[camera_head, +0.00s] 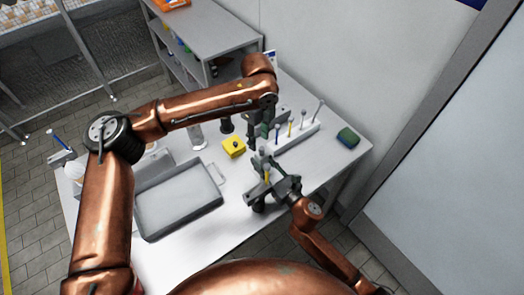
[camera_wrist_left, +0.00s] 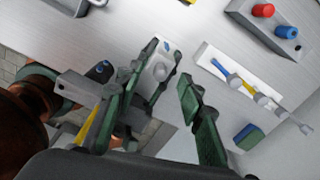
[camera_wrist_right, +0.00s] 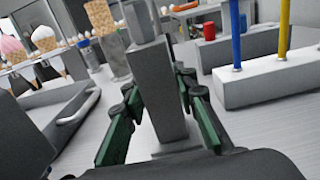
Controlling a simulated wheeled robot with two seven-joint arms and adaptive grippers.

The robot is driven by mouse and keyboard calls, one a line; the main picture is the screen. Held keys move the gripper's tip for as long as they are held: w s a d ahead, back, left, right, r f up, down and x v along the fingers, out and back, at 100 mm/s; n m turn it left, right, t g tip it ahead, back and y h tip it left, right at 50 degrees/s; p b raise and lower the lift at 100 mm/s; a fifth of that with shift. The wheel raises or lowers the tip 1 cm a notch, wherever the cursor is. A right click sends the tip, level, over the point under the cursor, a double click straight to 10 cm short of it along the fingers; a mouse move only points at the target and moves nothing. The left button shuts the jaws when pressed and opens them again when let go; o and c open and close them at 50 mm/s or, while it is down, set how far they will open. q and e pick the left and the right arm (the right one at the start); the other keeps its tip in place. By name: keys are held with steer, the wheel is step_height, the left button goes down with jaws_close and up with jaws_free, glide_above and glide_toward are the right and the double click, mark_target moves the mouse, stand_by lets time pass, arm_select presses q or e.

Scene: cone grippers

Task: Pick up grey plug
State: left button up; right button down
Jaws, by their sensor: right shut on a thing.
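The grey plug (camera_wrist_right: 160,95) is a tall grey post with a squarish head. In the right wrist view it stands between the two green-padded fingers of my right gripper (camera_wrist_right: 158,95), which is shut on it. The plug's pale top also shows in the left wrist view (camera_wrist_left: 152,78). In the head view my right gripper (camera_head: 268,183) is low over the table's right part, and the plug is partly hidden there. My left gripper (camera_wrist_left: 165,85) is open, its fingers wide apart, just above and behind the right gripper; it also shows in the head view (camera_head: 260,130).
A green sponge (camera_head: 348,138) lies near the right edge. Ice-cream cones (camera_wrist_right: 45,42) stand farther off.

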mark_target(262, 148)
arm_select(q)
steer(key=f, duration=0.2)
steer(key=d+f, duration=0.1)
steer(key=f, duration=0.1)
steer(key=shift+s+f, duration=0.1)
steer(key=shift+s, duration=0.05)
steer(key=shift+f, duration=0.6)
steer(key=shift+c, duration=0.4)
jaws_close()
